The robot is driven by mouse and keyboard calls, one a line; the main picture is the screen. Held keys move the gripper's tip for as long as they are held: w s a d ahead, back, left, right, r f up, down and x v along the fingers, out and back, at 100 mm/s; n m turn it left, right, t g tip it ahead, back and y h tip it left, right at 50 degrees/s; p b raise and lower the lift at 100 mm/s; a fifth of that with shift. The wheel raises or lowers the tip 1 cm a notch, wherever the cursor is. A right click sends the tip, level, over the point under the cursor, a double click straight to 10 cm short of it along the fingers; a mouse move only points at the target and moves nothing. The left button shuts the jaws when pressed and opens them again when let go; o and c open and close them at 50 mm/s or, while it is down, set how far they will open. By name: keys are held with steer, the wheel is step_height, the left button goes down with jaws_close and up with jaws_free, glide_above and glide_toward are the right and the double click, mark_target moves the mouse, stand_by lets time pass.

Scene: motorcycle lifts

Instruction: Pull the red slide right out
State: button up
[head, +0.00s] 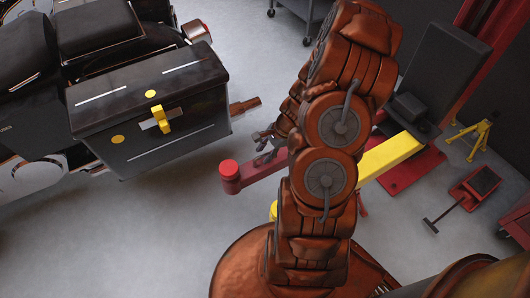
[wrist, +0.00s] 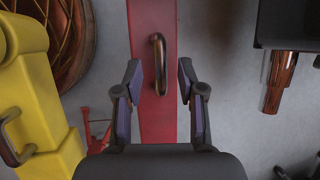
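The red slide (head: 262,168) is a dark red bar with a round red knob at its near end in the head view; my arm hides its far part. In the wrist view the red slide (wrist: 155,20) runs up the middle and carries a bronze loop handle (wrist: 157,45). My gripper (wrist: 159,80) is open, with one finger on each side of the handle in the picture. No contact shows, and I cannot tell how deep the handle sits between the fingers. In the head view my gripper (head: 267,142) is small, just above the slide.
A motorcycle with a black pannier (head: 150,110) stands at left; its copper pipe (head: 245,105) points toward my gripper. A yellow bar (head: 390,155) lies beyond my arm and also shows with a handle in the wrist view (wrist: 40,100). The floor below the knob is clear.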

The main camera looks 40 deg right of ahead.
steer(key=v, duration=1.1)
steer(key=shift+r, duration=0.25)
steer(key=shift+s+d, duration=0.1)
steer(key=shift+d, duration=0.05)
steer(key=s+a+r+n+g+p, duration=0.1)
steer(key=s+a+r+n+p, duration=0.1)
steer(key=a+r+n+p, duration=0.75)
steer(key=s+a+r+g+p, duration=0.15)
steer(key=a+r+p, duration=0.4)
steer(key=r, duration=0.85)
steer(key=s+a+r+n+h+p, duration=0.1)
steer(key=s+a+r+n+p, duration=0.1)
steer(key=s+r+n+p, duration=0.1)
steer(key=s+a+r+n+g+h+p, duration=0.1)
steer(key=s+a+r+n+p, duration=0.2)
steer(key=s+r, duration=0.4)
steer(key=s+a+r+n+g+h+p, duration=0.1)
steer(key=s+a+r+n+h+p, duration=0.1)
steer(key=r, duration=0.8)
steer(key=s+a+n+p, duration=0.1)
steer(key=s+n+p, duration=0.1)
steer(key=p, duration=0.1)
steer(key=shift+s+a+p, duration=0.25)
steer(key=shift+s+p, duration=0.05)
steer(key=shift+s, duration=0.1)
